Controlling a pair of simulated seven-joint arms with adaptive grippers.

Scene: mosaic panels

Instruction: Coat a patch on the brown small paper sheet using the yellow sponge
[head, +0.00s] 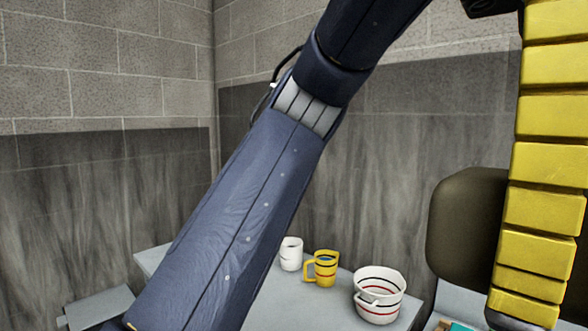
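Neither the brown small paper sheet nor the yellow sponge can be made out in the head view. A large blue arm link crosses the picture from the top to the lower left and hides part of the table behind it. Neither gripper is in view, so I cannot see what either one holds.
A grey table (268,312) carries a white cup (291,254), a yellow mug (324,268) and a white striped bowl (378,296). A tall yellow segmented column (556,160) stands at the right, before a dark rounded backrest (463,228). A teal item (460,327) shows at the bottom edge.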

